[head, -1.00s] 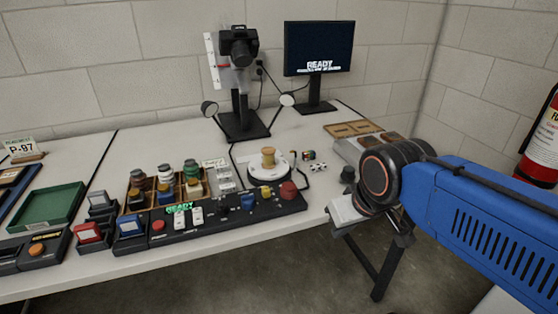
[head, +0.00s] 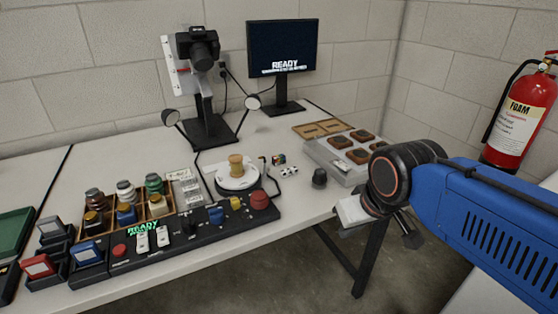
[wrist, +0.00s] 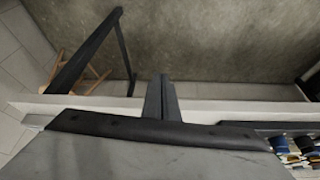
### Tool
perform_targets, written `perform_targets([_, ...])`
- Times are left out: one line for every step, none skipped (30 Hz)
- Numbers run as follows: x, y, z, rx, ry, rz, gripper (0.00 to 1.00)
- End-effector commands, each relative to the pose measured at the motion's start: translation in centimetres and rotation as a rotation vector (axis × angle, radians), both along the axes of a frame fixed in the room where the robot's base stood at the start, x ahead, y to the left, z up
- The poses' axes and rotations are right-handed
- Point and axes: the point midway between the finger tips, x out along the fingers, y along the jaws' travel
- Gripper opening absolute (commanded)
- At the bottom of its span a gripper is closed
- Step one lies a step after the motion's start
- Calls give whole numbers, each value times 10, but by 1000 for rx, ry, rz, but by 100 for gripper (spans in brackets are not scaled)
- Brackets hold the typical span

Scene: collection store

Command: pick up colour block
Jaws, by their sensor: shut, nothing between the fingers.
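The colour block (head: 279,159) is a small dark block with coloured patches. In the head view it stands on the white table, just right of the turntable (head: 238,178) with its tan spool. My gripper shows in the wrist view (wrist: 162,80) as two dark fingers pressed together, empty, over the table's front edge and the floor. In the head view my arm is at the right, well apart from the block, and the fingertips cannot be made out. The block does not show in the wrist view.
Black-and-white cubes (head: 289,171) lie beside the colour block, and a dark knob-like piece (head: 319,177) stands to their right. A grey tray (head: 335,165) holds brown pieces. A control panel (head: 180,237) lines the front edge. A camera stand (head: 209,130) and monitor (head: 282,48) stand behind.

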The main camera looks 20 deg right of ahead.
Motion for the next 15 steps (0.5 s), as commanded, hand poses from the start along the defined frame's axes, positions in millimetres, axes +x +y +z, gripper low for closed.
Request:
perform_targets([0,0,0,0,0,0,0])
perform_targets([0,0,0,0,0,0,0])
perform_targets([0,0,0,0,0,0,0])
perform_targets([0,0,0,0,0,0,0])
perform_targets([0,0,0,0,0,0,0])
perform_targets([0,0,0,0,0,0,0])
perform_targets([0,0,0,0,0,0,0])
perform_targets([0,0,0,0,0,0,0])
perform_targets([0,0,0,0,0,0,0])
perform_targets([0,0,0,0,0,0,5])
perform_targets([0,0,0,0,0,1,12])
perform_targets([1,0,1,-2,1,5,22])
perform_targets([2,0,3,-5,3,13,29])
perform_targets([5,1,6,-9,6,23,36])
perform_targets([8,1,10,-17,12,44,38])
